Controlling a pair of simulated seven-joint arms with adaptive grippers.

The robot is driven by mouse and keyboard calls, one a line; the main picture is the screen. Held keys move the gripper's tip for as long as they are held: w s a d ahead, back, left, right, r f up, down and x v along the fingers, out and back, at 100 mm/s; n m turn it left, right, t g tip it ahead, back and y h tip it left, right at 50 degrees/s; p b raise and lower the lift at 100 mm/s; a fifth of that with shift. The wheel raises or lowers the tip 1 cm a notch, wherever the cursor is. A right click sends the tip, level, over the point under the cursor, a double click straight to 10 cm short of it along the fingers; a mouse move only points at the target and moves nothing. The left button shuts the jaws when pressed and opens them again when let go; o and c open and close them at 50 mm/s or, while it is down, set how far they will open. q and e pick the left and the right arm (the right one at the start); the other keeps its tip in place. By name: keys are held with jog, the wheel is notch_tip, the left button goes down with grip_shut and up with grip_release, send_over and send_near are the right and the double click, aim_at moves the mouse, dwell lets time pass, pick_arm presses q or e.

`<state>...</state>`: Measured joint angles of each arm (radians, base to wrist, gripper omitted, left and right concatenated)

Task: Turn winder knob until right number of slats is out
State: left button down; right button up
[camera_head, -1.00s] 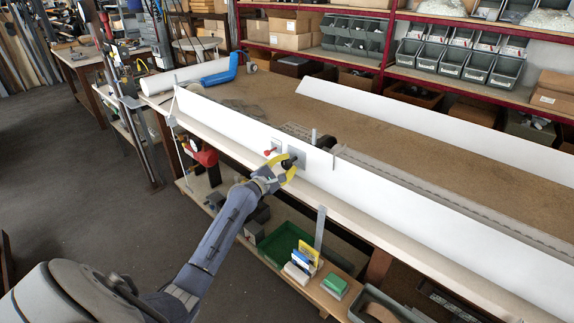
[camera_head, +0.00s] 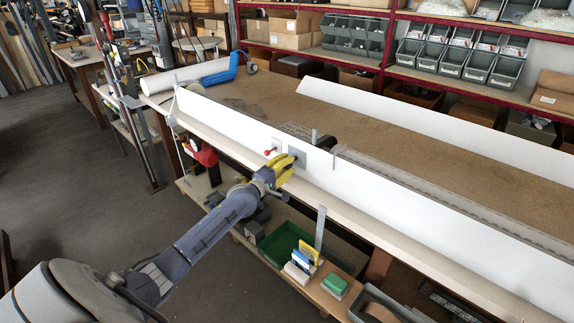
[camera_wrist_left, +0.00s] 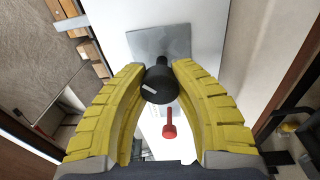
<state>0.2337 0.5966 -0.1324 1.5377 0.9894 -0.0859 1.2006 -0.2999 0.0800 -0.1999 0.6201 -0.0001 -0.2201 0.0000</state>
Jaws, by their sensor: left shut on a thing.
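The black winder knob (camera_wrist_left: 158,84) with a pale pointer mark sits on a grey square plate (camera_wrist_left: 158,42) on the long white panel (camera_head: 240,122). In the left wrist view the yellow fingers of my left gripper (camera_wrist_left: 159,82) are on both sides of the knob and closed on it. In the head view my left gripper (camera_head: 284,166) reaches the grey plate (camera_head: 298,155) and hides the knob. A red-tipped lever (camera_head: 269,152) is left of the plate; it also shows below the knob in the left wrist view (camera_wrist_left: 169,127). The slats cannot be told apart. My right gripper is not in view.
A long white profile (camera_head: 400,120) lies on the brown bench behind the panel. A blue tool (camera_head: 222,72) is at the bench's left end. A lower shelf holds a green crate (camera_head: 285,240) and small boxes (camera_head: 302,260). Grey bins (camera_head: 480,62) stand on the red rack behind.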

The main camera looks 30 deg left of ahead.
pick_arm(q)
jog(key=m, duration=0.7)
jog(key=shift+d+h, duration=0.1)
jog(key=shift+h, duration=0.3)
jog(key=m+h, duration=0.1)
jog(key=m, duration=1.2)
jog(key=shift+f+m, duration=0.15)
jog(key=shift+m, duration=0.25)
jog(key=m, duration=0.5)
jog(key=shift+g+h, duration=0.4)
jog(key=shift+f+m, duration=0.1)
jog(key=shift+m, duration=0.2)
jog(key=c, duration=1.3)
grip_release()
jog(key=o, duration=0.4)
jog(key=shift+s+a, duration=0.15)
jog(key=shift+a, duration=0.05)
